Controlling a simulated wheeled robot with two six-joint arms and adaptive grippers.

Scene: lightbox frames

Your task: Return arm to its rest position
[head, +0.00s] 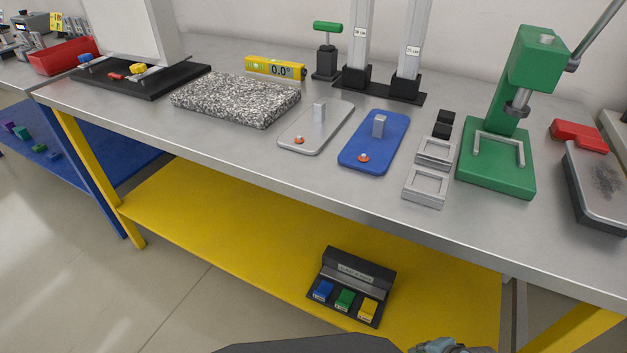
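Neither of my grippers shows in the head view. A small grey-teal mechanical part at the bottom edge, right of centre, looks like a piece of my own arm, but no fingers can be made out on it. A dark rounded shape at the bottom centre is part of my own body. The steel-topped workbench (340,184) stands in front of me, and no arm of mine reaches over it.
On the bench are a granite block (235,98), a silver plate (298,135), a blue plate (385,153), grey square frames (427,186) and a green press (497,175). A black box with coloured blocks (357,275) sits on the yellow lower shelf (230,235).

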